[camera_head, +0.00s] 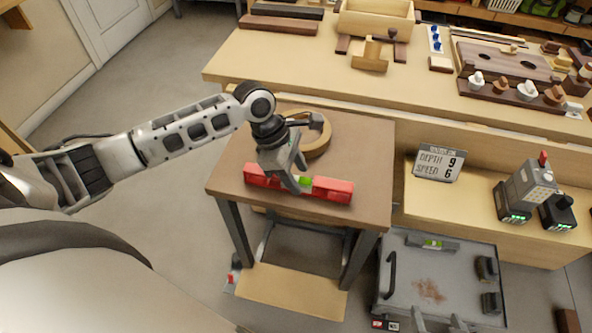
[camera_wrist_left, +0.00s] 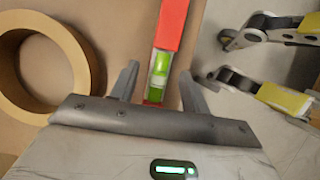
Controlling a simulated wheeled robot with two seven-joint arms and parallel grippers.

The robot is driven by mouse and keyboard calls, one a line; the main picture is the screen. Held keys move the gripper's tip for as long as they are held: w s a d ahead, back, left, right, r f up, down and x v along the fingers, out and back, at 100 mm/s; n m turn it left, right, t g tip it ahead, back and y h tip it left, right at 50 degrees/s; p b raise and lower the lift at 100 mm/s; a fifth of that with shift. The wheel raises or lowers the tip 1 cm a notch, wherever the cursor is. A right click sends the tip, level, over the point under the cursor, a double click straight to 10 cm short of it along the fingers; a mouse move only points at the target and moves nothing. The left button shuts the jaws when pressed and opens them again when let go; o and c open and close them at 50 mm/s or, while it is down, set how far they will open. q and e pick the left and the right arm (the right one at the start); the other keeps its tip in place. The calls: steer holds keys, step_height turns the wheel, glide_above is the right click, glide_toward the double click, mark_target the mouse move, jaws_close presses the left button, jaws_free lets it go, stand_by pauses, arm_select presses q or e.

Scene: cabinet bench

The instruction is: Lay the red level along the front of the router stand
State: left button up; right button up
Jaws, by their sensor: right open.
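The red level (camera_head: 335,190), with a bright green vial, lies on the brown top of a small table (camera_head: 235,160), near its front. It also shows in the left wrist view (camera_wrist_left: 171,28). My left gripper (camera_head: 292,182) is over its middle, with open fingers on either side of it in the left wrist view (camera_wrist_left: 158,88). I cannot tell whether they touch it. I cannot tell for sure which thing is the router stand.
A tan ring (camera_head: 318,143) lies on the table behind the level. A grey cart tray (camera_head: 400,285) holds a grey level (camera_head: 432,243) and dark blocks. A Depth 9, Speed 6 sign (camera_head: 438,163) and chargers (camera_head: 515,200) stand at right. A long bench (camera_head: 300,65) runs behind.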

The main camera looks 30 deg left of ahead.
arm_select(q)
steer(key=p+v, duration=0.1)
steer(key=v, duration=1.1)
steer(key=shift+d, duration=0.1)
